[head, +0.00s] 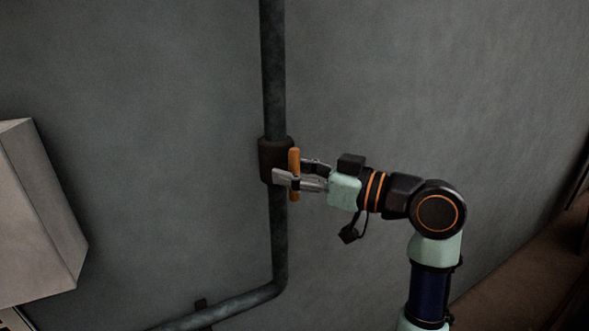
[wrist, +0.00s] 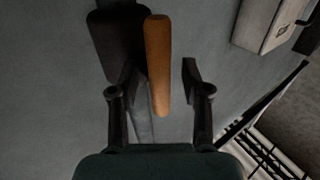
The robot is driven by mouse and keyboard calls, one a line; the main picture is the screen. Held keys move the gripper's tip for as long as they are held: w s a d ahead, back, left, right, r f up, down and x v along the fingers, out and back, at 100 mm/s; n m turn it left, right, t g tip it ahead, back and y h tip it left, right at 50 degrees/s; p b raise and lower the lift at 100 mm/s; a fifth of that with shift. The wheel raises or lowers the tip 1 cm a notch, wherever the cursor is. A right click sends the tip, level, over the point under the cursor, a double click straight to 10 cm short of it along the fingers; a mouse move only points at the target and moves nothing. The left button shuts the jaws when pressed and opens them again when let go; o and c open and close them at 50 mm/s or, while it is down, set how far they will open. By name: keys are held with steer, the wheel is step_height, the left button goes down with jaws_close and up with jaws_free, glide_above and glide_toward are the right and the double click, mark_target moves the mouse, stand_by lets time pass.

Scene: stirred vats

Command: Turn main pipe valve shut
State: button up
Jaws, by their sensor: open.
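The valve has an orange lever handle (head: 294,160) on a dark brown valve body (head: 268,155), set in the vertical grey-green main pipe (head: 273,70). In the head view the handle stands upright, in line with the pipe. My gripper (head: 287,173) comes from the right with its fingers around the handle. In the wrist view the orange handle (wrist: 158,65) lies between the two fingers of my open gripper (wrist: 160,78). It is close to the left finger, with a gap to the right finger. I cannot tell whether the left finger touches it.
A pale box (head: 35,215) stands at the left in the head view. The pipe bends left near the bottom, by a small bracket (head: 201,305). The grey wall (head: 430,80) right of the pipe is bare. A pale box (wrist: 268,22) shows at the wrist view's upper right.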

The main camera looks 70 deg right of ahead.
jaws_close()
